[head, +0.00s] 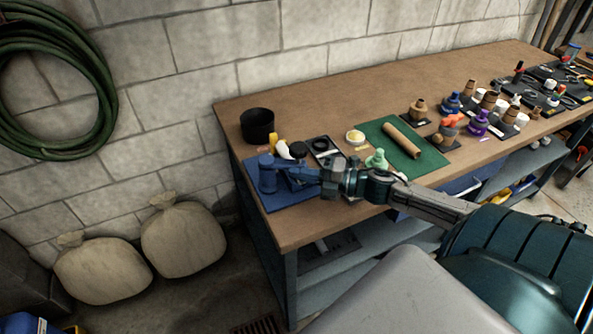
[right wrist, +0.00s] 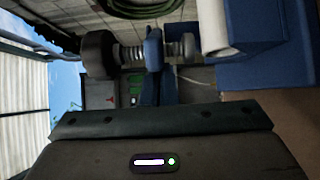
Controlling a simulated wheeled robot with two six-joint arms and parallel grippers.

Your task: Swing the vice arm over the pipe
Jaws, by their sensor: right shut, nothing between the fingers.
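A blue vice (head: 268,177) stands on a blue mat (head: 287,199) at the left end of the bench. In the right wrist view its blue arm (right wrist: 153,52) stands on a screw with springs and a dark round knob (right wrist: 98,54). A white pipe (right wrist: 214,28) lies against the blue vice body (right wrist: 254,30), to the right of the arm; they look apart there. My right gripper (head: 325,177) is shut and empty, just right of the vice. Its dark front edge (right wrist: 160,121) fills the lower wrist view; contact with the arm cannot be told. My left gripper is not in view.
A black pot (head: 257,126) stands behind the vice. A green mat (head: 421,159) with a brown roll (head: 402,139) lies to the right, with several small bottles and fittings beyond. Two sacks (head: 183,238) lie on the floor to the left. The bench's front left corner is bare.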

